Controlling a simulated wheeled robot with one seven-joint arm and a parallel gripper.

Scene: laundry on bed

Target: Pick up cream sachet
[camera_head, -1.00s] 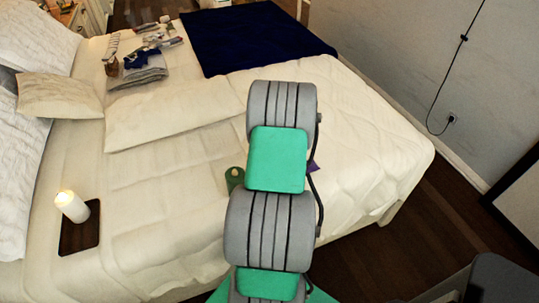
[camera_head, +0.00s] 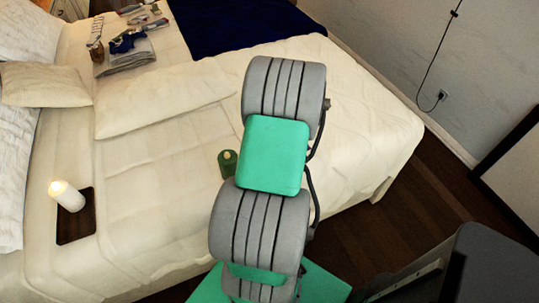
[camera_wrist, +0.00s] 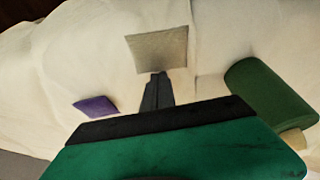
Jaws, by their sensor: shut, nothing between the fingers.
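The cream sachet (camera_wrist: 158,50) is a small square cushion lying flat on the white bed cover in the wrist view, straight ahead of my fingertips. My gripper (camera_wrist: 157,76) is shut and empty, with its dark fingers pointing at the sachet's near edge. The fingertips overlap that edge in the picture; I cannot tell whether they touch it. In the head view my own arm hides the sachet and the gripper.
A purple sachet (camera_wrist: 96,106) lies to the left and a green cylinder (camera_wrist: 270,95) to the right. A candle (camera_head: 67,196) stands on a dark tray (camera_head: 88,225) at the bed's left. Folded clothes (camera_head: 125,57) and a navy blanket (camera_head: 240,25) lie farther back.

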